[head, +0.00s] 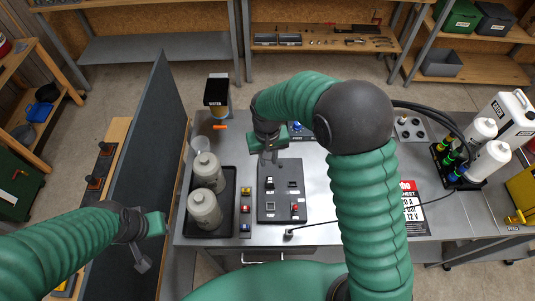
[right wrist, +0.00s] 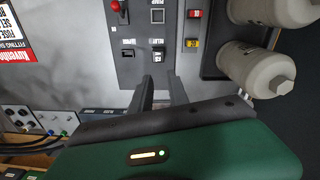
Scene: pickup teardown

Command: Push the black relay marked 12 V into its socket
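A black relay (head: 270,182) stands at the far left position of the dark grey socket panel (head: 282,214). The relay also shows in the right wrist view (right wrist: 157,53), just beyond my fingertips. Its marking is too small to read, and I cannot tell how deep it sits. My right gripper (head: 271,157) is above the panel's far edge. In the right wrist view my right gripper (right wrist: 162,80) has its two fingers apart with nothing between them. My left gripper (head: 145,250) hangs at the left beside the dark partition; its finger opening is unclear.
Two pale bottles (head: 205,208) stand in a black tray. A black cable plug (head: 289,234) lies in front.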

